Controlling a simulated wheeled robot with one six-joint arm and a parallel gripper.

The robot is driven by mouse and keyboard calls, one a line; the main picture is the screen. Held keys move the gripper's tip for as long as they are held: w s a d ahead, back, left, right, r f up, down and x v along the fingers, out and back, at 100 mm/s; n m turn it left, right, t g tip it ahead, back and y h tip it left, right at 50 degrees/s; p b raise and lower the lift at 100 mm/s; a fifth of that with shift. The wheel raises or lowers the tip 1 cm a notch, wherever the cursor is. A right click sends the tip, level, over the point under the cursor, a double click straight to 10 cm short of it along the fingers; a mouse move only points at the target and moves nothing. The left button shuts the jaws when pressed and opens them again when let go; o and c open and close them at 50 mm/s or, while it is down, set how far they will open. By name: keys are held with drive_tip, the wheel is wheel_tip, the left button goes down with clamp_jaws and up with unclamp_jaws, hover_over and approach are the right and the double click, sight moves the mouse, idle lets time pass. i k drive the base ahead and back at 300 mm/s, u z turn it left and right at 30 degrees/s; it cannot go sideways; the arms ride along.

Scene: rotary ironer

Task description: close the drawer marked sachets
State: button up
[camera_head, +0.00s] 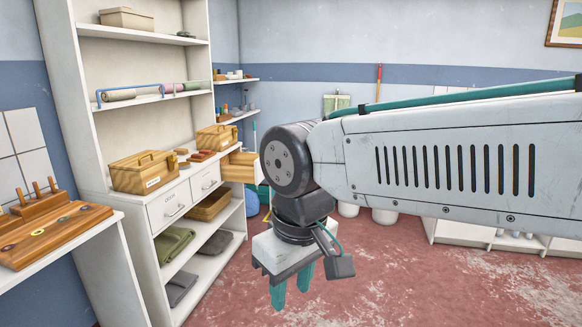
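A white shelf unit (68,90) on the left has two white drawer fronts with handles, a nearer one (168,205) and a farther one (206,181). Both look shut. Just beyond them, a wooden drawer-like box (240,167) juts out to the right, partly hidden by my arm. The drawer labels are too small to read, so I cannot tell which is marked sachets. My gripper (292,284) points down over the floor, right of the unit and apart from it. Its two teal fingers are apart with nothing visible between them.
Two wooden boxes with handles, a nearer one (143,173) and a farther one (217,137), stand above the drawers. Folded cloths (173,242) and a basket (209,205) lie below. A table with a wooden peg board (50,232) is at left. Red floor (400,285) is clear.

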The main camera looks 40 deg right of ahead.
sight(244, 164)
drive_tip(key=z, duration=0.55)
drive_tip(key=i, duration=0.6)
drive_tip(key=z, duration=0.7)
drive_tip(key=i, duration=1.1)
drive_tip(key=u, duration=0.3)
drive_tip(key=k, duration=0.45)
drive_tip(key=z, duration=0.6)
drive_tip(key=i, duration=1.2)
drive_tip(key=u, duration=0.8)
